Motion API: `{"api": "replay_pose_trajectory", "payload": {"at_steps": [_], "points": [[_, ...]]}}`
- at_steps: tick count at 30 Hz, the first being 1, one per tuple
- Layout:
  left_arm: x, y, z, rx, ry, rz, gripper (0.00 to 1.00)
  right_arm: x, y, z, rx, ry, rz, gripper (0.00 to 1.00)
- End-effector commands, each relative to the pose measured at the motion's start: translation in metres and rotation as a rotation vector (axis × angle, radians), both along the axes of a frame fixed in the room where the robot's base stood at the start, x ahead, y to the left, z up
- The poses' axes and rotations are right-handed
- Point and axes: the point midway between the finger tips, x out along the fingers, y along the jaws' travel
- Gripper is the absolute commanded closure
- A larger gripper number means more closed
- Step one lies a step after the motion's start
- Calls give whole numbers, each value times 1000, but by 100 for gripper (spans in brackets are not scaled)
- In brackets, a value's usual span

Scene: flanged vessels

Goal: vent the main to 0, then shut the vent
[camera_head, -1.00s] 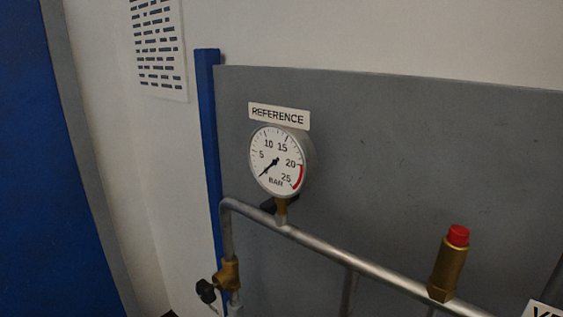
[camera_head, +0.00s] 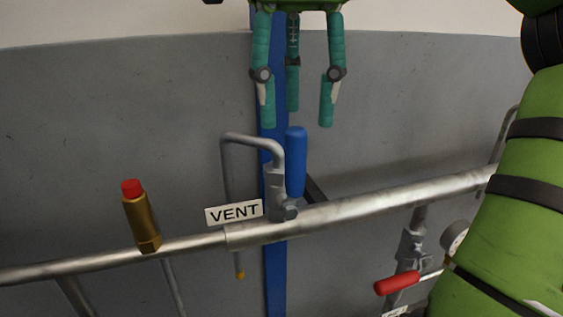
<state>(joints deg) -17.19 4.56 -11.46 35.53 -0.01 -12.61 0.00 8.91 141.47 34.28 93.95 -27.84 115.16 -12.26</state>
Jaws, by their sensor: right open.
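The vent valve (camera_head: 276,190) sits on the steel main pipe (camera_head: 380,202), right of the white VENT label (camera_head: 234,212). Its blue lever (camera_head: 296,162) stands upright. A thin vent pipe (camera_head: 228,180) rises from the valve, bends left and runs down behind the main to an open lower end. My right gripper (camera_head: 297,118) is open, with its teal fingers pointing down just above the blue lever. It appears empty, and I cannot tell its exact distance from the lever. My left gripper is not in view. No readable gauge face shows now.
A brass relief valve with a red cap (camera_head: 140,215) stands on the main at left. A red-handled valve (camera_head: 396,283) and a partly hidden gauge (camera_head: 455,238) are at lower right, beside my green right arm. A blue post (camera_head: 276,285) and grey wall lie behind.

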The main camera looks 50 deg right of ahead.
Motion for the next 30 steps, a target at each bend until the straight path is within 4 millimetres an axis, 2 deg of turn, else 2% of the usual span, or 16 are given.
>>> {"api": "replay_pose_trajectory", "payload": {"at_steps": [3,8,14,18,24,30], "points": [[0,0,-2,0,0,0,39,0,-1,-4,3,-2,-197,54],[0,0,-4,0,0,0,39,-1,-1,-8,5,-3,-331,54],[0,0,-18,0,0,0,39,-1,-2,-35,8,-1,-339,54],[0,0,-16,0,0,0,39,-1,-2,-55,5,-1,-339,54],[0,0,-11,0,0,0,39,-1,-1,-71,4,-3,-341,54],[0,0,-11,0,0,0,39,0,-1,-76,3,-5,-341,54]]}}
